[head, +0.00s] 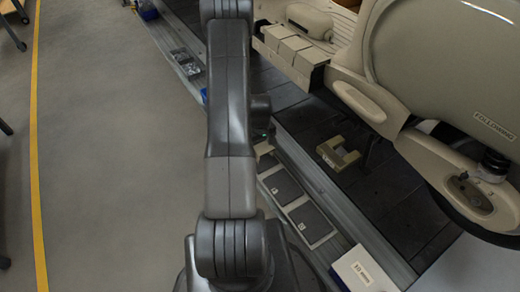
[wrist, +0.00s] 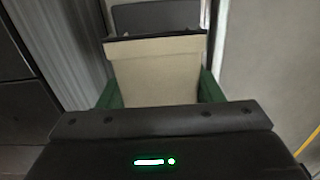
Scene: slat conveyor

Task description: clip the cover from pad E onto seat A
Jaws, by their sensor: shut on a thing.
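My gripper (wrist: 160,92) has its green fingers shut on the sides of a beige cover (wrist: 155,68), which fills the space between them in the wrist view. In the head view my arm hides most of the gripper, and only a sliver of the beige cover (head: 264,148) shows beside it. The cover is over or close to the strip of dark pads (head: 283,187) along the conveyor's near edge; contact cannot be told. I cannot read which is seat A or pad E.
A large beige rounded body (head: 440,60) takes up the right side. A beige U-shaped bracket (head: 338,152) lies on the dark slats (head: 385,200). A metal rail (head: 310,175) runs along the conveyor edge. A white labelled box (head: 360,268) is at the bottom.

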